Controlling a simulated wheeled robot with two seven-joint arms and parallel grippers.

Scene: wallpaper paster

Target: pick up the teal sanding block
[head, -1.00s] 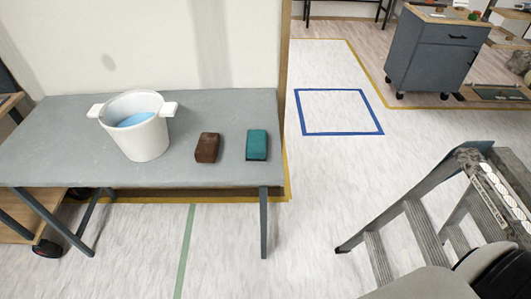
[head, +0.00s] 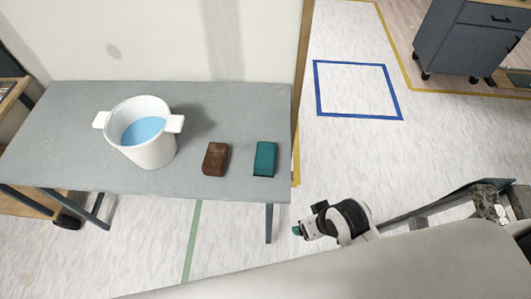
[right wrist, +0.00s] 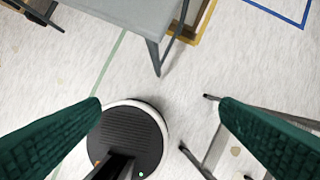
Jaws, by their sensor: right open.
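The teal sanding block (head: 264,158) lies on the grey table (head: 60,140) near its right end, in the head view. A brown block (head: 215,158) lies to its left, apart from it. My right gripper (head: 300,230) is below and to the right of the teal block, beyond the table's front right corner and clear of the table. In the right wrist view its two dark green fingers (right wrist: 160,100) are wide apart with nothing held between them. The teal block does not show in that view. My left gripper is not in view.
A white two-handled bucket (head: 150,150) with blue contents stands left of the blocks. A table leg (right wrist: 155,55) and the floor show in the right wrist view. A stepladder (head: 450,205) is at the right. The floor around the blue taped square (head: 318,90) is clear.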

